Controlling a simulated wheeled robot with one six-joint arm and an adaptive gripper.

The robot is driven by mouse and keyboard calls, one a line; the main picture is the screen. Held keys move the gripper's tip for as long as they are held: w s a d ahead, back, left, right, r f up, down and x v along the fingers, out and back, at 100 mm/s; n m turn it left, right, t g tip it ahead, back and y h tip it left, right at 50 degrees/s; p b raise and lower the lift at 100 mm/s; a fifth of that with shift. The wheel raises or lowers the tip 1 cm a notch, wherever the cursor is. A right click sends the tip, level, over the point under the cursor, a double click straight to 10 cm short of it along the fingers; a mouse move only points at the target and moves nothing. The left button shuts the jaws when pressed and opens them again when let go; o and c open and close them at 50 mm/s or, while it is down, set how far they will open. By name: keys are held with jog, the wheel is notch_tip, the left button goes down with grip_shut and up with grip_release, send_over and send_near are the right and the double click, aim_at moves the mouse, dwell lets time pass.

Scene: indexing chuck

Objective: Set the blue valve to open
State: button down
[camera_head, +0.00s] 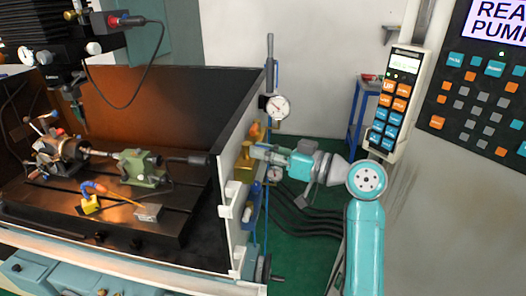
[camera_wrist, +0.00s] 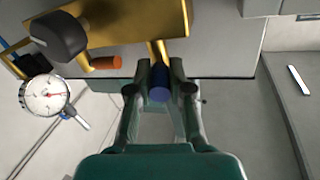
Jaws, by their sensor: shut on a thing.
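The blue valve shows in the wrist view as a short blue handle (camera_wrist: 160,82) at the end of a brass stem, below a yellow-brass plate (camera_wrist: 125,20). My gripper (camera_wrist: 161,93) is shut on this blue handle, one finger on each side of it. In the head view my gripper (camera_head: 257,152) reaches from the right to the brass fittings on the outside of the machine's side wall. There the fingers hide the handle, and I cannot read the valve's setting.
An orange handle (camera_wrist: 105,63) and a black knob (camera_wrist: 58,35) sit left of the blue handle. A round gauge (camera_wrist: 45,95) is farther left. In the head view, a dial gauge (camera_head: 277,107) hangs above my gripper, and dark hoses (camera_head: 305,218) run below. A button pendant (camera_head: 393,105) stands right.

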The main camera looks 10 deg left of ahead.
jog(key=n+g, duration=0.1)
jog(key=g, duration=0.1)
jog(key=w+n+g+y, duration=0.1)
jog(key=n+g, duration=0.1)
jog(key=g, duration=0.1)
jog(key=shift+w+d, duration=0.15)
jog(key=shift+n, duration=0.3)
jog(key=c, duration=1.1)
grip_release()
jog(key=d, duration=1.2)
